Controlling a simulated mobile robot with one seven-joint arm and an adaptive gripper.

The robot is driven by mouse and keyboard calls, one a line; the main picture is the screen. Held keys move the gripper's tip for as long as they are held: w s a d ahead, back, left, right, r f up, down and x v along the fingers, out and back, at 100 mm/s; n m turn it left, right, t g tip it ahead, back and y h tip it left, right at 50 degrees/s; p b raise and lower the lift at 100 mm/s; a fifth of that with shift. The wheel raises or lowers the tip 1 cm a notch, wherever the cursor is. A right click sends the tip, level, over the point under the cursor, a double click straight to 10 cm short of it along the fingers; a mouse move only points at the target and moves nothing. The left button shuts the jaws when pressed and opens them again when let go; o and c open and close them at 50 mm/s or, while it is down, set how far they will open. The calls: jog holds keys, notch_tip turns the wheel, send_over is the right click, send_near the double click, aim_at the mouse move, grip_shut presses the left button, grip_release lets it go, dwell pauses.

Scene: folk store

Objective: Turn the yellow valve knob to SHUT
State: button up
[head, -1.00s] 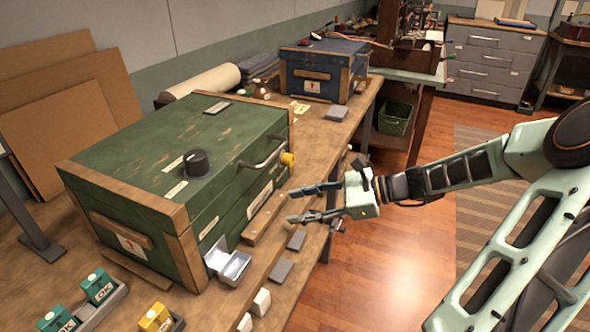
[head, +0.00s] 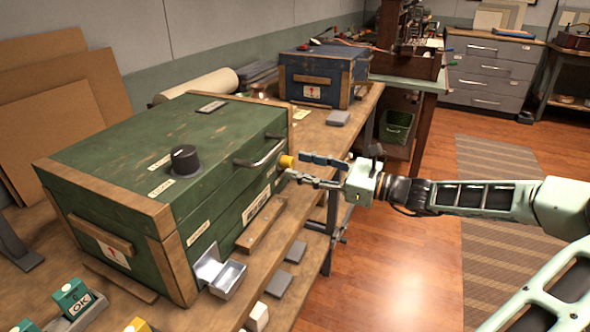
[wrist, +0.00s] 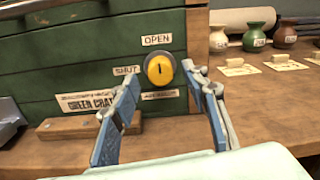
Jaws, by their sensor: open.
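The yellow valve knob (head: 287,161) sticks out of the front side of the green crate (head: 215,205). In the wrist view the knob (wrist: 160,70) faces me, with a small dark mark whose direction is hard to tell. An OPEN label (wrist: 156,40) is above it and a SHUT label (wrist: 126,70) is to its left. My gripper (head: 296,167) is open just in front of the knob. In the wrist view its blue fingers (wrist: 160,78) stand on either side of the knob; whether they touch it I cannot tell.
A black dial (head: 184,160) and a metal handle (head: 262,152) are on the crate. A wooden block (wrist: 85,127) lies below the knob, at left. Small vases (wrist: 253,37) and tagged items (wrist: 285,61) stand on the bench at right. An open metal box (head: 222,276) is near the crate's corner.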

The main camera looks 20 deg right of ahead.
aim_at(287, 163)
jog(key=shift+x, duration=1.2)
grip_shut()
